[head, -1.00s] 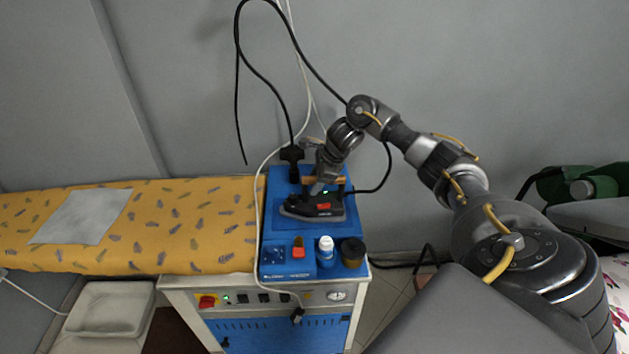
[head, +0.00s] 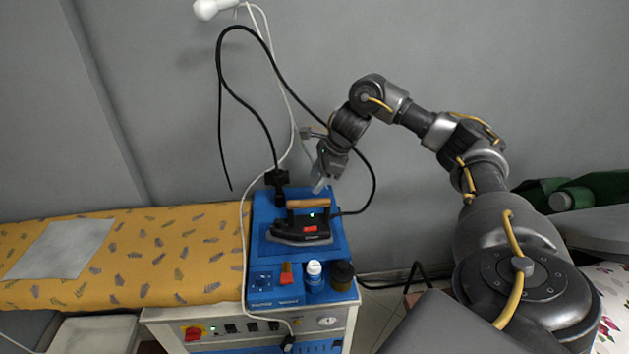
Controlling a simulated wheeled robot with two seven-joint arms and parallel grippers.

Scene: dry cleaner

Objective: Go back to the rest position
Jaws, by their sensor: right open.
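My right gripper (head: 323,184) is open and empty, just above and right of the iron's wooden handle, apart from it. The dark iron (head: 301,232) with a red patch and a small green light rests on the blue station top (head: 262,205). My right arm reaches in from the lower right and bends over beside the station. My left gripper does not show.
A yellow patterned ironing board (head: 170,255) with a grey cloth (head: 62,248) lies at left. A white bottle (head: 313,277) and a dark jar (head: 342,275) stand at the station's front. Black and white cables loop behind my gripper. Green items (head: 585,195) lie at right.

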